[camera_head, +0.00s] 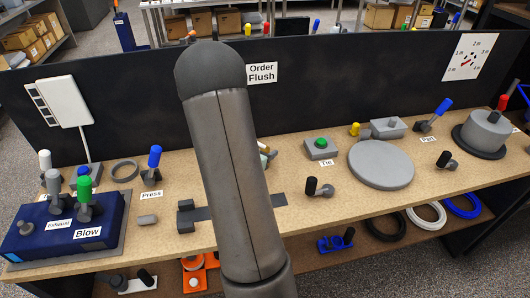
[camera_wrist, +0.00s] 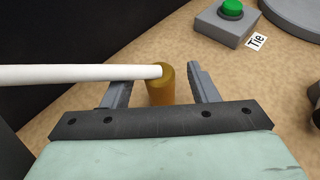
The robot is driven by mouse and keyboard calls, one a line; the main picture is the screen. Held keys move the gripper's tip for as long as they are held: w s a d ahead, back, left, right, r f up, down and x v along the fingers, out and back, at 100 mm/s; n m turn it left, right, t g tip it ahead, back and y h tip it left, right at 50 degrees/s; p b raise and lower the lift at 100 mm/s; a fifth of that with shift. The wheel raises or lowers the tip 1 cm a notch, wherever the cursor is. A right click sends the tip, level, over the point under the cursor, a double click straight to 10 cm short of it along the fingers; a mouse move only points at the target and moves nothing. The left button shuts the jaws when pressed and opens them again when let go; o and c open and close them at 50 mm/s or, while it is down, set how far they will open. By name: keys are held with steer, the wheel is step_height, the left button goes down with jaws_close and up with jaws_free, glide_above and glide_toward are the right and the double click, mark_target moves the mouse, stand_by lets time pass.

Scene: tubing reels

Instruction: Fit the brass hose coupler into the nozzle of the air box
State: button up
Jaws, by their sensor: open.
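The brass coupler (camera_wrist: 161,90) shows in the wrist view as a short golden cylinder standing between the two fingers of my gripper (camera_wrist: 158,76). The fingers are open, with a visible gap to the coupler on the right side. A white hose (camera_wrist: 75,74) runs from the left edge to the coupler's top, crossing over the left finger. In the head view my arm hides the coupler and most of the gripper. The dark blue air box (camera_head: 35,240) sits at the left end of the bench, with Exhaust and Blow levers. I cannot clearly make out its nozzle.
A small grey cylinder (camera_head: 147,219) lies right of the air box. A grey ring (camera_head: 125,171) and a blue-knobbed Press lever (camera_head: 154,157) stand behind it. The green-button Tie box (camera_head: 321,148) and a grey disc (camera_head: 381,164) are to the right. A black panel (camera_head: 130,100) closes the back.

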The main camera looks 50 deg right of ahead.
mark_target(268, 148)
steer(key=shift+x, duration=1.55)
steer(key=shift+a, duration=0.1)
steer(key=c, duration=1.1)
steer(key=shift+c, duration=0.2)
steer(key=shift+r, duration=0.1)
